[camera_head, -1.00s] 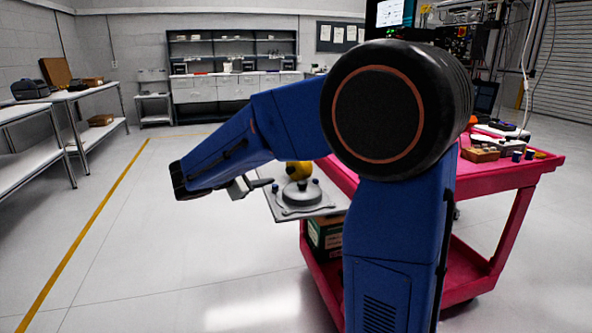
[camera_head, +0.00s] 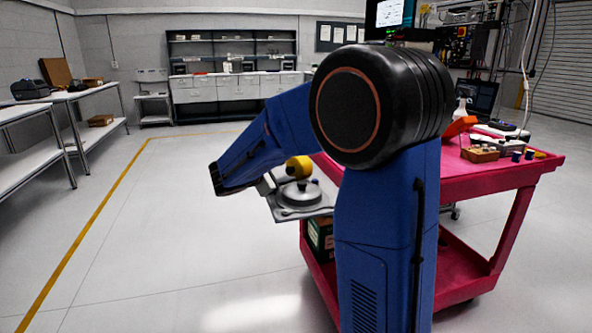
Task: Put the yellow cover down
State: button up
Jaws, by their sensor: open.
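The yellow cover (camera_head: 299,167) is a small rounded yellow piece. It shows just above and behind the grey round part (camera_head: 300,193) on a grey plate (camera_head: 286,213) at the cart's left end. I cannot tell what the cover rests on. My gripper (camera_head: 276,180) is open at the left edge of the plate, close to the left side of the cover. It is small and partly hidden by my blue arm, and I cannot tell whether it touches the cover.
The red cart (camera_head: 497,178) carries the plate at its left end; my arm hides much of it. An orange part (camera_head: 460,127), a brown box (camera_head: 480,154) and small dark pieces sit on its right. The floor to the left is clear.

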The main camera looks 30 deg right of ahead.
jog(key=shift+x, duration=0.8)
grip_shut()
